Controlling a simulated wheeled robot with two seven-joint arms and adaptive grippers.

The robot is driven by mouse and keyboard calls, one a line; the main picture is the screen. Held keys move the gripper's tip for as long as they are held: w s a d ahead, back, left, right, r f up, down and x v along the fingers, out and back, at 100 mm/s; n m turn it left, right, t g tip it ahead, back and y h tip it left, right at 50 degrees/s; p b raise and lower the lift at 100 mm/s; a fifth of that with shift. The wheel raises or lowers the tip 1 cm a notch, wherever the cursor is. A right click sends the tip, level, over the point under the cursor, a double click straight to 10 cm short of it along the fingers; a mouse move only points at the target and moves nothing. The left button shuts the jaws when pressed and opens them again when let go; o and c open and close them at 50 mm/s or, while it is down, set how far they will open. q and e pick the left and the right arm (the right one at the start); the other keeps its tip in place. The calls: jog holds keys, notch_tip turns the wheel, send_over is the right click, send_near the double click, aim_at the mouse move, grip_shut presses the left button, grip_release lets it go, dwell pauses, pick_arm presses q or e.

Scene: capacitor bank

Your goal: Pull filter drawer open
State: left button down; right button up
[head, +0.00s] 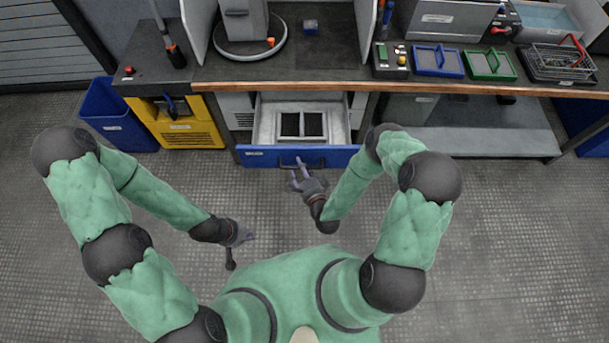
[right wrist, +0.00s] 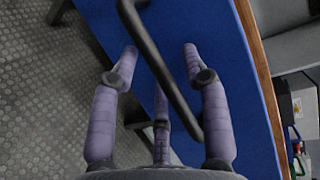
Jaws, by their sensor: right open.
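The filter drawer (head: 247,154) has a blue front and stands pulled out under the bench. Two dark framed panels (head: 301,124) show inside it. Its dark bar handle (head: 315,163) is on the front. My right gripper (head: 298,165) is at this handle. In the right wrist view, the open purple fingers (right wrist: 160,49) reach toward the blue drawer front (right wrist: 222,70). The handle bar (right wrist: 150,50) runs slantwise between the two upper fingertips; I cannot tell whether any finger touches it. My left gripper (head: 246,237) hangs over the floor, away from the drawer; its opening is too small to make out.
A yellow cabinet (head: 190,134) and a blue bin (head: 110,115) stand left of the drawer. The bench top (head: 340,70) above carries blue and green trays and a wire basket (head: 560,62). A lower shelf (head: 480,140) is at right. The floor in front is clear.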

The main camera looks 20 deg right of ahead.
jog(key=v, duration=1.1)
jog(key=shift+s, duration=0.4)
jog(key=shift+w, duration=0.1)
notch_tip(320, 180, down, 6)
jog(key=w+a+n+g+y, duration=0.1)
jog(key=a+n+g+y, duration=0.1)
jog(key=n+g, duration=0.65)
jog(key=s+a+r+n+g, duration=0.2)
jog(key=s+r+n+g, duration=0.2)
jog(key=s+n+g, duration=0.2)
jog(key=shift+s+a+n+g, duration=0.25)
jog(key=shift+s+n+g, duration=0.1)
jog(key=shift+s, duration=0.8)
